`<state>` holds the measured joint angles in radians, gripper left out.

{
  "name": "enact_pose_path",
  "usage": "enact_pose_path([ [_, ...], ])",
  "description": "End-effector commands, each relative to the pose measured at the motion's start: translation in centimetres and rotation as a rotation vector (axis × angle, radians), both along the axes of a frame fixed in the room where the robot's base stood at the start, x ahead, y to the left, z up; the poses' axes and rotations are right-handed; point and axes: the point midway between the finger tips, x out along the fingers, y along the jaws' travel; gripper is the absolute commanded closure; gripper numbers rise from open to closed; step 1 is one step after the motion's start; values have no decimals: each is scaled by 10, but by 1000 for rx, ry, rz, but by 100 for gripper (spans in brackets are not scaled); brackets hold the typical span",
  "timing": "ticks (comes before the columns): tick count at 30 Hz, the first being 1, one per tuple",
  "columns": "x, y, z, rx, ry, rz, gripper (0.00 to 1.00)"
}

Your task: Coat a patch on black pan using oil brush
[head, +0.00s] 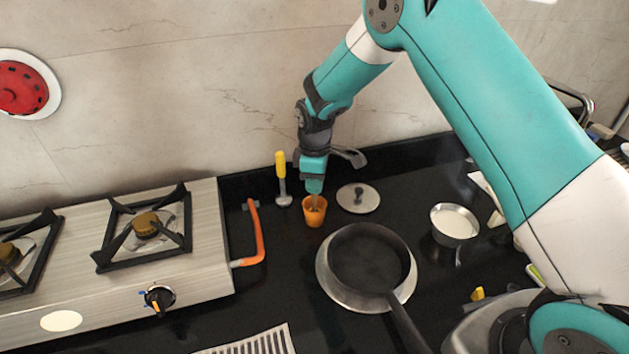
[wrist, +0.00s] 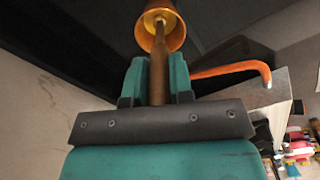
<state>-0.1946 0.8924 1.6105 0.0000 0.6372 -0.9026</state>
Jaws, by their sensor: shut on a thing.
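My gripper (head: 314,186) points down over a small orange cup (head: 315,211) on the black counter. In the wrist view my gripper (wrist: 158,80) is shut on the brown handle of the oil brush (wrist: 159,62). The brush's far end reaches into the orange cup (wrist: 174,15), so its bristles are hidden. The pan's inside shows dark and bare.
A yellow-handled tool (head: 281,170) stands by the wall left of the cup. A lid (head: 358,198) lies right of it. A small pot (head: 454,222) holds something white. A gas stove (head: 120,260) with an orange hose (head: 258,235) fills the left.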

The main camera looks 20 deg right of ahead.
Motion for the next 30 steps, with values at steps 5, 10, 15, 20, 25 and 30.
enact_pose_path([
  [5,-1,0,-2,0,2,0,100],
  [10,-1,0,-2,-1,3,0,100],
  [15,-1,0,4,-1,3,0,100],
  [20,-1,0,18,0,2,0,100],
  [25,0,0,33,0,1,0,100],
  [30,0,0,48,0,1,0,100],
])
